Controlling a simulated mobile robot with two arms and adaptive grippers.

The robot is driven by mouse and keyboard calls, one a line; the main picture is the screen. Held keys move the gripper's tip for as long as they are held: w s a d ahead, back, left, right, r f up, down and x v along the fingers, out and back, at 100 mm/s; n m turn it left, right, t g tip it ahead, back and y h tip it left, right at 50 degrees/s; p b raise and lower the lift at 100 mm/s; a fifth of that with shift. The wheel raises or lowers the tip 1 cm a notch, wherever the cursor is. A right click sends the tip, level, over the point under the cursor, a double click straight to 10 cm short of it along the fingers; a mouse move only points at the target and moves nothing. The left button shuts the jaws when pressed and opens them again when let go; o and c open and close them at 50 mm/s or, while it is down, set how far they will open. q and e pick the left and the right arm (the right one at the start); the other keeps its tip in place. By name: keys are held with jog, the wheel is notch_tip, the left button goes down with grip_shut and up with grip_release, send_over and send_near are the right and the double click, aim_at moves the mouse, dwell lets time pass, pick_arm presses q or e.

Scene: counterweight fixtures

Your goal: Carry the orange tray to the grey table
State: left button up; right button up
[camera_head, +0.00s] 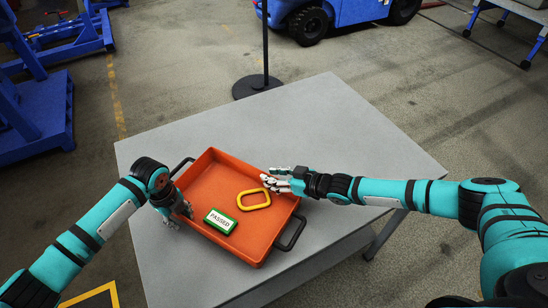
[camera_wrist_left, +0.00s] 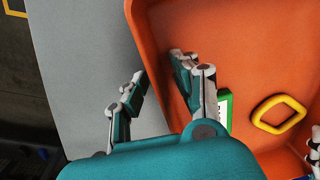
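The orange tray (camera_head: 207,172) rests on the grey table (camera_head: 310,120) in the head view. It holds a green block marked PASSED (camera_head: 220,221) and a yellow ring (camera_head: 253,199). My left gripper (camera_head: 177,217) is at the tray's left wall. In the left wrist view its fingers (camera_wrist_left: 158,90) are apart, one over the table and one over the tray (camera_wrist_left: 230,40), with the wall's rim between them. They do not visibly pinch it. My right gripper (camera_head: 268,181) is over the tray's right wall with its fingers spread, seemingly empty.
Black handles stick out at the tray's upper left (camera_head: 181,164) and lower right (camera_head: 293,234). The table is bare around the tray, widest at the back. A black post (camera_head: 265,80) stands behind it. Blue racks (camera_head: 40,110) are at left, a blue vehicle (camera_head: 345,12) behind.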

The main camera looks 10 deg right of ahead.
pick_arm(q)
jog(key=shift+r, duration=0.1)
pick_arm(e)
jog(key=shift+a, duration=0.1)
pick_arm(q)
notch_tip(320, 180, up, 12)
jog(key=shift+s+a, duration=0.2)
pick_arm(e)
jog(key=v, duration=1.2)
